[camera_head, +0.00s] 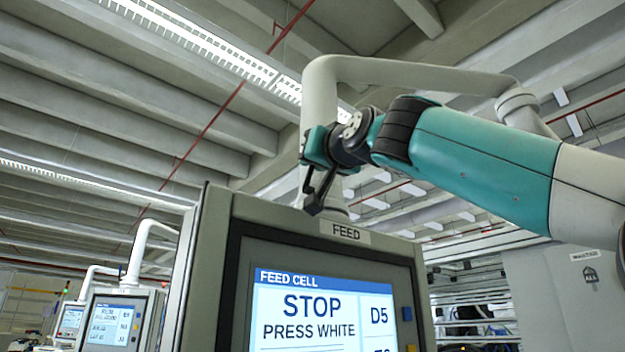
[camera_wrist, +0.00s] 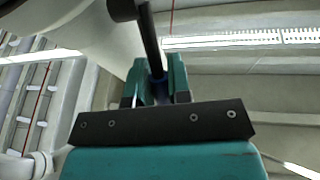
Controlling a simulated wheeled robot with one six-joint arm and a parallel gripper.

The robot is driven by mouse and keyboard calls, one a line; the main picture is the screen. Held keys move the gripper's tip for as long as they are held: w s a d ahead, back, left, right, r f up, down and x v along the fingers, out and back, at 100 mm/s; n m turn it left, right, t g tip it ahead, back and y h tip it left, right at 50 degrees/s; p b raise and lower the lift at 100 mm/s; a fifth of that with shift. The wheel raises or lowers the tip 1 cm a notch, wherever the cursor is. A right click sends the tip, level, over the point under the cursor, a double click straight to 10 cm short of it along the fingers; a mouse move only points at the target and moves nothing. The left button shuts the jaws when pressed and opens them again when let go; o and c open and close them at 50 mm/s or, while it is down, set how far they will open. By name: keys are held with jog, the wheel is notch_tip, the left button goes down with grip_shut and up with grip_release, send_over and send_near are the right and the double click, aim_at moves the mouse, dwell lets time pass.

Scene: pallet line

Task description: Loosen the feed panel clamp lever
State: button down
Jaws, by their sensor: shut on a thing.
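The feed panel (camera_head: 215,260) stands in front of me in the head view, a grey housing with a FEED label (camera_head: 346,232) and a lit screen (camera_head: 310,310). Its screen reads FEED CELL, STOP, PRESS WHITE. The black clamp lever (camera_head: 319,192) is above the panel's top edge, beside the pale support tube (camera_head: 318,95). My gripper (camera_head: 312,160) comes in from the right, above the panel. In the wrist view the lever (camera_wrist: 150,38) runs down between the two teal fingers of my gripper (camera_wrist: 157,85), which are shut on it.
The pale tube arches over my arm to a joint (camera_head: 515,103) at the right. A blue button (camera_head: 407,313) and a yellow one (camera_head: 411,348) sit right of the screen. Other panels (camera_head: 115,315) stand at the left. A grey cabinet (camera_head: 560,290) is at the right.

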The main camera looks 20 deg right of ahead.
jog(key=shift+s+d+f+m+t+b, duration=0.15)
jog(key=shift+s+f+m+t+b, duration=0.25)
jog(key=shift+t+b, duration=0.85)
jog(key=c, duration=1.1)
grip_release()
jog(key=shift+o, duration=0.2)
jog(key=shift+s, duration=0.1)
jog(key=b+v, duration=1)
jog(key=v, duration=0.7)
jog(key=shift+s+r, duration=0.25)
jog(key=shift+s, duration=0.05)
